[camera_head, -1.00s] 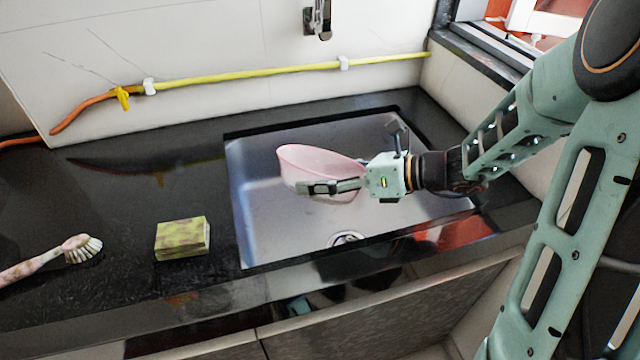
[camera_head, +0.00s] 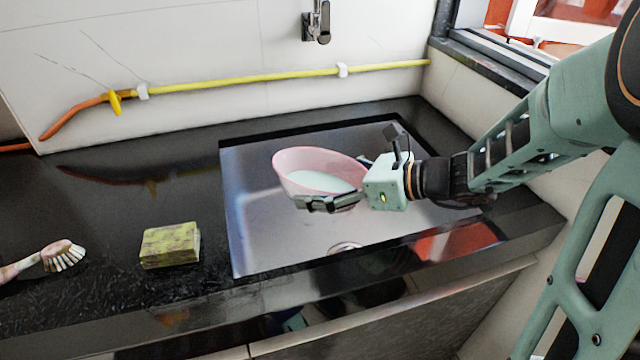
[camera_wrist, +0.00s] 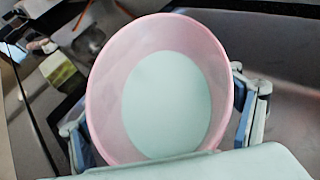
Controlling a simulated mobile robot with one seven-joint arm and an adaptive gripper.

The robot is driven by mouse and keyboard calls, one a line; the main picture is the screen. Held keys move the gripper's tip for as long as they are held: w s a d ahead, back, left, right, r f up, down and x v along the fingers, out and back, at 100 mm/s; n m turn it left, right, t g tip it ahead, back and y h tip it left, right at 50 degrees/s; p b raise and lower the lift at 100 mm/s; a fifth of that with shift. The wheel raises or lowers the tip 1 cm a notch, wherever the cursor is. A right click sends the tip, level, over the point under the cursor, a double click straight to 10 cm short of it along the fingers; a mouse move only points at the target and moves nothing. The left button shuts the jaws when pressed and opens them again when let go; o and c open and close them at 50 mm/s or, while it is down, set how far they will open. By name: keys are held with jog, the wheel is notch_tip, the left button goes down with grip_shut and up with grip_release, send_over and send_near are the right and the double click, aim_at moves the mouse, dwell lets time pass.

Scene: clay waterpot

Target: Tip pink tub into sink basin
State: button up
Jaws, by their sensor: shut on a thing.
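The pink tub (camera_head: 290,165) is held above the sink basin (camera_head: 262,235) in the head view. Its mouth faces up and the rim slants, higher at the left. A pale, smooth surface shows inside; I cannot tell whether it is liquid or the tub's bottom. My gripper (camera_head: 335,187) reaches in from the right and is shut on the tub, with one finger along its near side. In the wrist view the pink tub (camera_wrist: 105,100) fills the middle, between both fingers of my gripper (camera_wrist: 160,125).
A green-yellow sponge (camera_head: 170,245) lies on the black counter (camera_head: 110,225) left of the sink. A brush (camera_head: 60,257) lies at the far left. A yellow hose (camera_head: 245,78) runs along the back wall, below a tap fitting (camera_head: 316,22). The drain (camera_head: 345,247) is at the basin's front.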

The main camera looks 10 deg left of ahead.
jog(key=shift+n, duration=0.3)
jog(key=shift+r+p, duration=1.75)
jog(key=shift+r, duration=0.8)
